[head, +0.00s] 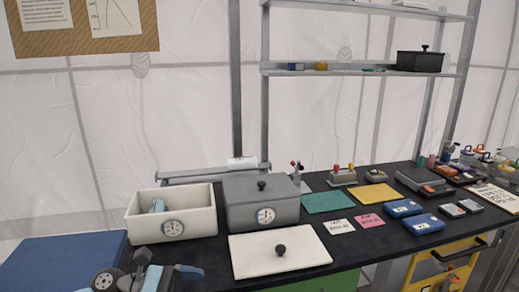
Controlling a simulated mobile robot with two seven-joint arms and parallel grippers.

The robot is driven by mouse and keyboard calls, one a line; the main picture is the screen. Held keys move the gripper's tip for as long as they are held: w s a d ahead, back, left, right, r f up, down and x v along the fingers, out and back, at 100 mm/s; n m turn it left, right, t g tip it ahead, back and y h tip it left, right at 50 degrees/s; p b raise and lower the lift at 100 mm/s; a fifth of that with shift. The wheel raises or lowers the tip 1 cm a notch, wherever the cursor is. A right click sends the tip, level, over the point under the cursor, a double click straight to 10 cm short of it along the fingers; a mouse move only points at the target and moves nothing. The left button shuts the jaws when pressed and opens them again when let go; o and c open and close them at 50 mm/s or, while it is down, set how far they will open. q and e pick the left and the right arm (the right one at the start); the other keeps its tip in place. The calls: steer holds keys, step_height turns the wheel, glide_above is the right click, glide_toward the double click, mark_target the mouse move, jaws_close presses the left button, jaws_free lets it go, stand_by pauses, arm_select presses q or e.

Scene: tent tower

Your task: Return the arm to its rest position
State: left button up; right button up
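My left gripper (166,264) is low at the left of the head view, in front of the open white box (190,222). Its two light-blue fingers look spread apart, with nothing seen between them. The lower part of this arm is cut off by the bottom edge. The white box has a round gauge-like label on its front and a grey-blue object (157,206) inside. A white lid with a black knob (278,258) lies flat on the dark table, right of the gripper and apart from it. I cannot make out my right gripper.
A grey box with its lid on (262,203) stands beside the white box. Green, yellow and pink sheets, blue cases (403,208) and several small tools cover the table's right side. A blue surface (65,262) lies at the left. A shelf (365,72) holds a black pot (419,62).

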arm_select(q)
steer(key=s+a+f+m+t+y, duration=0.2)
steer(key=s+f+m+t+y, duration=0.45)
steer(key=f+m, duration=0.5)
steer(key=s+a+f+m+t+y, duration=0.35)
steer(key=s+f+m+y, duration=0.55)
steer(key=f, duration=0.6)
step_height(320, 180, up, 13)
steer(key=s+n+h+p, duration=0.1)
steer(key=s+h+p, duration=0.1)
steer(key=p, duration=1.4)
steer(key=shift+s+t, duration=0.4)
arm_select(e)
step_height(320, 180, up, 13)
steer(key=s+d, duration=0.1)
steer(key=shift+s+n, duration=0.2)
steer(key=shift+n, duration=0.1)
arm_select(q)
steer(key=shift+r+n, duration=0.1)
steer(key=shift+n, duration=0.15)
arm_select(e)
steer(key=shift+r, duration=0.2)
